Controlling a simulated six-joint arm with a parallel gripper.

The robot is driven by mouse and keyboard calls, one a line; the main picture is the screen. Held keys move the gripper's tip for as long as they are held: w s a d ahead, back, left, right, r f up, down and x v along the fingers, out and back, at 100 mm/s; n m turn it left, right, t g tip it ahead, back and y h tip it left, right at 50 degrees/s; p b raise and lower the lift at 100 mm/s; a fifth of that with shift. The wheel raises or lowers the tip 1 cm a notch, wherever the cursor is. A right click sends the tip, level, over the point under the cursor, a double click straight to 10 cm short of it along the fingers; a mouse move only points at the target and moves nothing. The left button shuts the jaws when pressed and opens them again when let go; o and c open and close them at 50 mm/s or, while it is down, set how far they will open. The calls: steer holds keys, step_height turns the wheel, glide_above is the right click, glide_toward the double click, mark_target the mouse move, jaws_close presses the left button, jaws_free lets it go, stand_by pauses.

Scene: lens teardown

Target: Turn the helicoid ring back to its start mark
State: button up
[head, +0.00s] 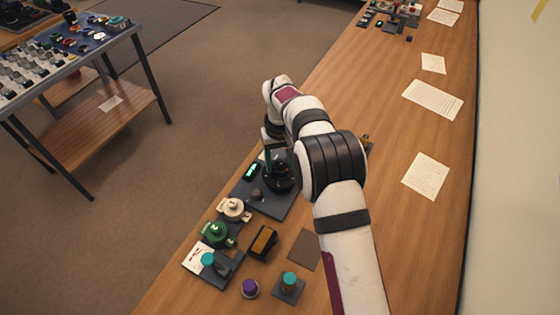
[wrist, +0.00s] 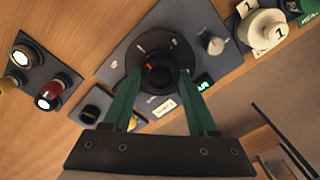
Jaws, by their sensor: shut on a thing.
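The black helicoid ring (wrist: 155,50) sits on a grey plate (wrist: 118,66) in the wrist view, with small pale marks and a reddish mark on and around it. My gripper (wrist: 160,76) has its two green fingers on either side of the ring's near part and is shut on it. In the head view the ring (head: 281,182) is a dark round body under my wrist, and my gripper (head: 272,152) comes down on it from above. The fingertips' exact contact is partly hidden, and I cannot tell which mark is the start mark.
A knob (wrist: 212,43) and a green-lit display (head: 252,171) are close beside the ring. Cream (head: 234,209) and green (head: 216,234) round parts stand nearby. An orange-and-black block (head: 263,243) and a purple-topped piece (head: 250,288) stand nearer. Papers (head: 426,175) lie right on open bench.

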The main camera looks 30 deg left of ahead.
mark_target(280, 166)
steer(key=shift+n, duration=0.3)
stand_by(0.4)
steer(key=o, duration=1.4)
step_height(280, 166, up, 16)
steer(key=shift+f, duration=0.1)
